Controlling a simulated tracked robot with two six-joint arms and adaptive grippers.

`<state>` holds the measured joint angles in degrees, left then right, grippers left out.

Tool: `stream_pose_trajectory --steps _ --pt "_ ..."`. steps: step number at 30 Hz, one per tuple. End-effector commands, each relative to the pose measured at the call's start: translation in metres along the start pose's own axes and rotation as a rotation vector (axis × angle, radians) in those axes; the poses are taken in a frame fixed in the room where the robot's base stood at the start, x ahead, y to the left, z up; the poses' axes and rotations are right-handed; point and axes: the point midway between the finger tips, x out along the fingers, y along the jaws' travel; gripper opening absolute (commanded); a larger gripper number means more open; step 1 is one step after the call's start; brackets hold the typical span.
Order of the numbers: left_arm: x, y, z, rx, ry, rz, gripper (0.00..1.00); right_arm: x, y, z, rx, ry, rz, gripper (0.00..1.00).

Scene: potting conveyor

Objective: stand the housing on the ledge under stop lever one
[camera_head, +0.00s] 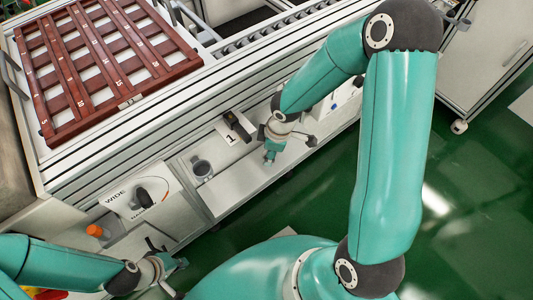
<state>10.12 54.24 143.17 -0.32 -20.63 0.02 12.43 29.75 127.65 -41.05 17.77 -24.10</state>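Stop lever one, a black lever (237,124) beside a white card marked 1, is above the ledge, up and right of the cup. My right gripper (289,150) hangs over the right part of the ledge, right of the lever and apart from the cup. Its fingers look spread and nothing shows between them. My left gripper (179,277) is at the lower left, below the cup and away from it, with fingers spread and empty.
A brown slatted rack (95,65) lies on the conveyor frame at the upper left. A white box with a black knob (143,198), marked WIDE, and an orange part (96,231) sit left of the cup. Green floor (470,190) is open at the right.

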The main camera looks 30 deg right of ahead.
Motion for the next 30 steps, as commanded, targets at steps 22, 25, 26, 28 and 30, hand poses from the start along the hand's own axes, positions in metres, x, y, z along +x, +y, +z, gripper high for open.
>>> stream_pose_trajectory --steps 22,25,26,28,30 --pt "-0.027 0.010 0.000 0.000 0.000 0.000 0.00 -0.047 0.001 -0.002 0.001 0.001 0.003 0.61" --pt "-0.038 0.014 0.000 0.000 0.000 0.000 0.00 -0.069 0.001 -0.002 -0.001 0.001 0.003 0.61" --pt "-0.040 0.015 0.000 0.000 0.000 0.000 0.00 -0.075 0.001 -0.002 0.001 0.002 0.003 0.61" --pt "-0.045 0.016 0.000 0.000 0.000 0.000 0.00 -0.088 0.001 -0.002 0.000 0.001 0.003 0.61" --pt "-0.050 0.018 0.000 0.000 0.000 0.000 0.00 -0.100 0.000 -0.002 -0.001 0.001 0.002 0.61"
